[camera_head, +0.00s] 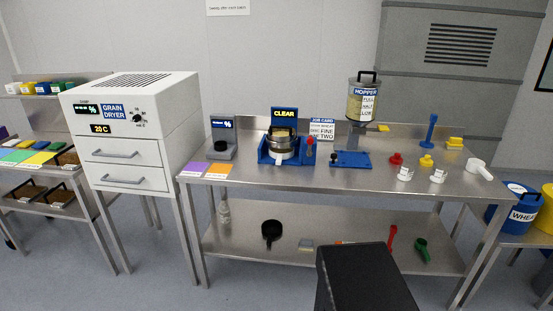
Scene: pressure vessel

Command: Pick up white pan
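A white pan-like piece (475,165) with a short handle lies on the steel bench top near its right end. Its round part is at the upper left and its handle points to the lower right. It stands apart from the things around it. My gripper is not in view. A dark block at the bottom centre appears to be part of my own body, and it hides some of the lower shelf.
Two small white labelled pieces (405,174) and red and yellow knobbed pieces (396,160) sit left of it. A yellow stack (455,143) and a blue stand (430,132) are behind. A black pan (272,231) lies on the lower shelf. The bench's front centre is clear.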

